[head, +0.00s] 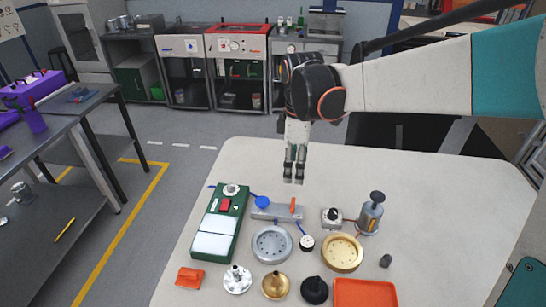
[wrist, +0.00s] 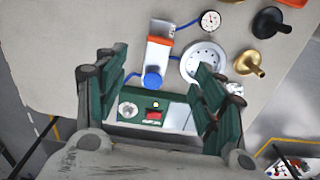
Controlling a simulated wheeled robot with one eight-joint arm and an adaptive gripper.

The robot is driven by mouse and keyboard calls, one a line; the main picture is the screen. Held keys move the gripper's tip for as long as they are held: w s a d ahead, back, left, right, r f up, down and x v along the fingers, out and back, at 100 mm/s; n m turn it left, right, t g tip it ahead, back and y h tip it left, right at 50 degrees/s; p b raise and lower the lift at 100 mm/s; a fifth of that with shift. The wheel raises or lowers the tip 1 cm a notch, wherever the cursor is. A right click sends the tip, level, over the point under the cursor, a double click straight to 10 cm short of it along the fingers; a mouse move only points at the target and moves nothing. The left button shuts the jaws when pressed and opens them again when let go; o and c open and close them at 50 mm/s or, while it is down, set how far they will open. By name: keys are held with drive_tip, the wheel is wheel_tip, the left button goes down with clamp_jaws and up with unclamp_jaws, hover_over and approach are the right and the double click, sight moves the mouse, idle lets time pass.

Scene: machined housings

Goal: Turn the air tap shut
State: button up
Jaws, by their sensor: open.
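A grey bar-shaped air block (head: 276,212) lies on the table with a round blue knob (head: 262,202) at its left end and an orange lever (head: 292,205) near its right end. In the wrist view the orange lever (wrist: 159,40) lies crosswise over the pale block (wrist: 155,58), and the blue knob (wrist: 152,80) shows between my fingers. Blue tubing runs from the block. My gripper (head: 294,178) points down, open and empty, above the table behind the block, apart from the lever. Its fingers (wrist: 155,95) also show in the wrist view.
A green tester box (head: 221,222) stands left of the block. A silver housing (head: 272,244), gold housing (head: 342,253), gauge (head: 307,243) and grey pump-like device (head: 370,215) stand close by. An orange tray (head: 364,293) is at the front. The table's far part is clear.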

sight(293, 203)
wheel_tip(293, 203, down, 14)
drive_tip(key=b, duration=0.3)
drive_tip(key=shift+r+b, duration=0.15)
drive_tip(key=shift+b, duration=0.25)
drive_tip(key=c, duration=1.1)
